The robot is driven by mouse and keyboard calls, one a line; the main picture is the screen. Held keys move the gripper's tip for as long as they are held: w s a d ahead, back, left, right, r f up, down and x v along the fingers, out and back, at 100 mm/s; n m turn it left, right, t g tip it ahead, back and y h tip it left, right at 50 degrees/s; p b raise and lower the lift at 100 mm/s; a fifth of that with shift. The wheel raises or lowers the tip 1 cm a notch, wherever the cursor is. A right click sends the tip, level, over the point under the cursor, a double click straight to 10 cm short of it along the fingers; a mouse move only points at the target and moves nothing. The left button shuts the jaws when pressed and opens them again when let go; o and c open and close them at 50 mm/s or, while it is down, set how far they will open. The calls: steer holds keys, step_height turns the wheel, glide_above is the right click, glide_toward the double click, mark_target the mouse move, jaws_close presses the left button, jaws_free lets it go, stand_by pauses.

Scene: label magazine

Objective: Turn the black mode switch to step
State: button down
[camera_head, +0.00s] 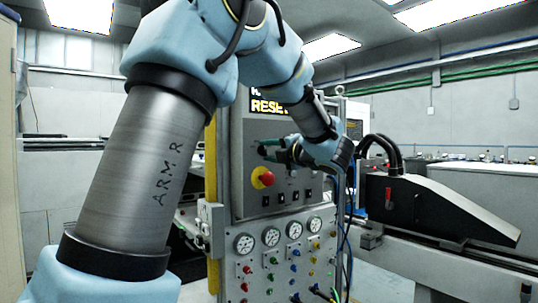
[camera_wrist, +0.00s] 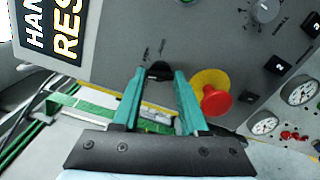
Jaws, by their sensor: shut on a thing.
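The black mode switch (camera_wrist: 160,68) sits on the grey control panel (camera_wrist: 215,40) in the wrist view, between the tips of my gripper's two teal fingers. My gripper (camera_wrist: 160,75) is shut on the switch. Two small labels show on the panel just beyond the switch, too small to read. In the head view my gripper (camera_head: 268,148) reaches the panel from the right, above the red stop button. The switch itself is hidden there behind the fingers.
A red mushroom button (camera_wrist: 216,100) on a yellow disc (camera_wrist: 211,80) is close beside one finger. A grey dial (camera_wrist: 265,10) and black rocker switches (camera_wrist: 278,65) are farther off.

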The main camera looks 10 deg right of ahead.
steer(key=m+p, duration=0.1)
steer(key=m, duration=0.3)
steer(key=shift+r, duration=0.1)
steer(key=shift+m+p, duration=0.6)
steer(key=shift+m, duration=1.2)
steer(key=shift+c, duration=2.2)
jaws_free()
steer(key=shift+s+d, duration=0.1)
steer(key=b+v, duration=0.3)
steer(key=v, duration=0.7)
steer(key=shift+s, duration=0.25)
steer(key=shift+d, duration=0.15)
